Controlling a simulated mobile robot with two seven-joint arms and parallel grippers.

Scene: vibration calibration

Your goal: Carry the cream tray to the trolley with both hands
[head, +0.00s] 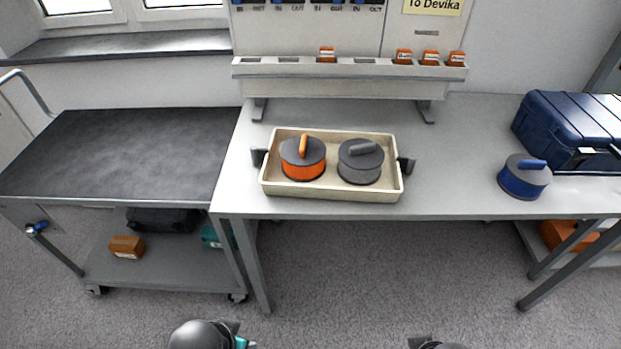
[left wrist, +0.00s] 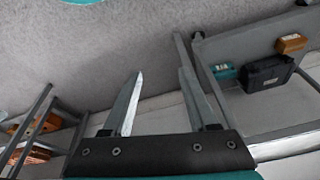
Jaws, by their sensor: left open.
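The cream tray (head: 283,193) lies on the grey table, with a dark handle at its left end (head: 259,157) and another at its right end (head: 406,165). It holds an orange round unit (head: 302,163) and a grey round unit (head: 360,165), both with dark tops. The trolley (head: 120,150) has a dark top and stands left of the table. My left gripper (left wrist: 162,73) is open and empty in the left wrist view. In the head view only parts of my left (head: 235,338) and right (head: 430,342) grippers show at the bottom edge, apart from the tray.
The trolley top is clear; its lower shelf holds an orange box (head: 127,247) and a dark case (head: 163,219). A blue round unit (head: 524,178) and a blue case (head: 570,132) stand on the table's right. A rack (head: 350,70) rises behind the tray.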

